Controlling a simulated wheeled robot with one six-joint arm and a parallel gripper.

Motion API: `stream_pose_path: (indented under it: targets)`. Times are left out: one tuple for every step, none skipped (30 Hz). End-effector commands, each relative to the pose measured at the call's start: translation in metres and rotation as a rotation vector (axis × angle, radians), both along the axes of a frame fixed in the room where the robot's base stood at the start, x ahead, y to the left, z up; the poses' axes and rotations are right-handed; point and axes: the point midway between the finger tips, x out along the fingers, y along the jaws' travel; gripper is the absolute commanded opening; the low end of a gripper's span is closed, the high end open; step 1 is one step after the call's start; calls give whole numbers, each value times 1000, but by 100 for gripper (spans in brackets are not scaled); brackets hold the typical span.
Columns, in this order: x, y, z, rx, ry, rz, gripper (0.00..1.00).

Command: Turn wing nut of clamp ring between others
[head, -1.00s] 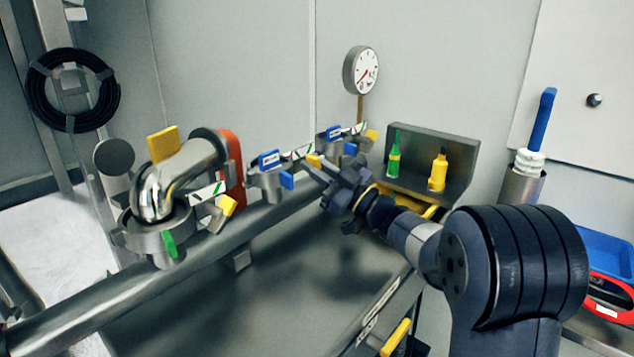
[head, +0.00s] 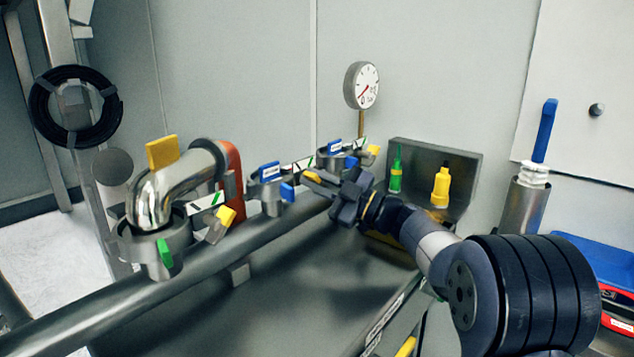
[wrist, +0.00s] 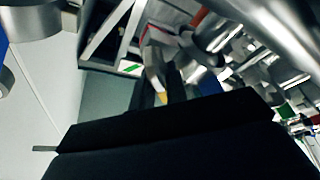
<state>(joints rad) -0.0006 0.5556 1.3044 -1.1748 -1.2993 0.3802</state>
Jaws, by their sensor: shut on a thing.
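Three clamp rings stand in a row along the grey pipe. The middle clamp ring (head: 265,191) has a blue tag (head: 268,171) on top and a blue block (head: 287,192) at its side. Its wing nut (head: 312,176), with a yellow part, sits to its right. My gripper (head: 322,184) reaches in from the right and is shut on this wing nut, its fingers partly covering it. In the wrist view the dark gripper body fills the bottom, and a metal piece with a little yellow (wrist: 162,97) shows by the fingers, mostly hidden.
The left clamp ring (head: 152,240) holds a shiny elbow pipe (head: 160,192) and has a yellow wing nut (head: 226,216). The right clamp ring (head: 328,162) stands close behind my gripper. A gauge (head: 362,84) and a grey bin with bottles (head: 440,186) are farther back.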

Motion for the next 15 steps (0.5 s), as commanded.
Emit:
stream_pose_path:
  targets:
    - [0, 0, 0, -1, -1, 1, 0]
    - [0, 0, 0, -1, -1, 1, 0]
    - [0, 0, 0, -1, -1, 1, 0]
    - [0, 0, 0, -1, -1, 1, 0]
    - [0, 0, 0, -1, -1, 1, 0]
    - [0, 0, 0, 0, 0, 1, 0]
    - [0, 0, 0, 0, 0, 1, 0]
    - [0, 0, 0, 0, 0, 1, 0]
    - [0, 0, 0, 0, 0, 1, 16]
    - [0, 0, 0, 1, 0, 1, 18]
    - [0, 0, 0, 1, 0, 1, 21]
    - [0, 0, 0, 1, 0, 1, 24]
    - [0, 0, 0, 1, 0, 1, 26]
    - [0, 0, 0, 1, 0, 1, 29]
    - [0, 0, 0, 1, 0, 1, 30]
